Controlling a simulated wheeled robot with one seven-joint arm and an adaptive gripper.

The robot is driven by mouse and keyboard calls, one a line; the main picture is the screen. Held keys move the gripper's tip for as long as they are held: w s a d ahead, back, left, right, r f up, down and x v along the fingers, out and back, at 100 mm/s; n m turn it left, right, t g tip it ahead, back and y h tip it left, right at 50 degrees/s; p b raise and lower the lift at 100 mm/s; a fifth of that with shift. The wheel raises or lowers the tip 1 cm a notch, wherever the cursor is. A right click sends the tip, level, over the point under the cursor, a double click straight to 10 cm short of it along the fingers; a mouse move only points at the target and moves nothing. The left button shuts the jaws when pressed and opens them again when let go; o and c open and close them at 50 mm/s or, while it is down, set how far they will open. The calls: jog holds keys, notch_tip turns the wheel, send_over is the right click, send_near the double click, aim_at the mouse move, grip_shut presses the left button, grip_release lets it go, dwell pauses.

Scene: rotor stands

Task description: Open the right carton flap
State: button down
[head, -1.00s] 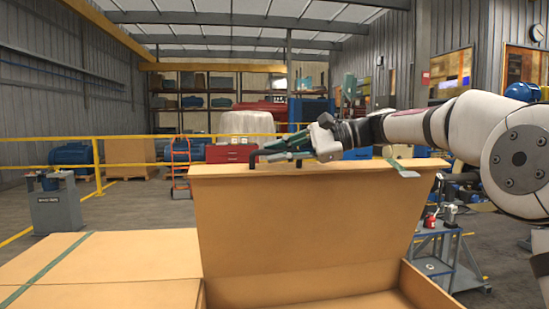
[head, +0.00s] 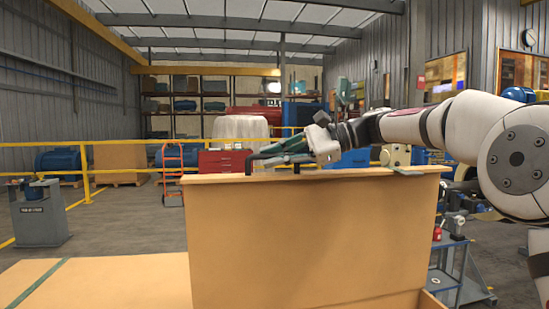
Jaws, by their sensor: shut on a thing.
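The right carton flap (head: 310,235) stands raised, close to upright, and fills the lower middle of the head view. Its top edge runs level across the picture. My gripper (head: 272,162) is at this top edge, left of its middle, and is shut on the flap, with a dark fingertip at the edge. The carton's inside is mostly hidden behind the raised flap.
A blue-and-grey cart (head: 460,265) stands to the right of the carton, below my arm. A grey stand (head: 40,215) is on the floor at far left. A yellow railing (head: 88,172) and a red cabinet (head: 225,161) are behind. Floor between is clear.

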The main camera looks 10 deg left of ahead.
jog(key=c, duration=1.6)
grip_release()
jog(key=shift+c, duration=0.2)
jog(key=shift+d, duration=0.1)
jog(key=v, duration=1.2)
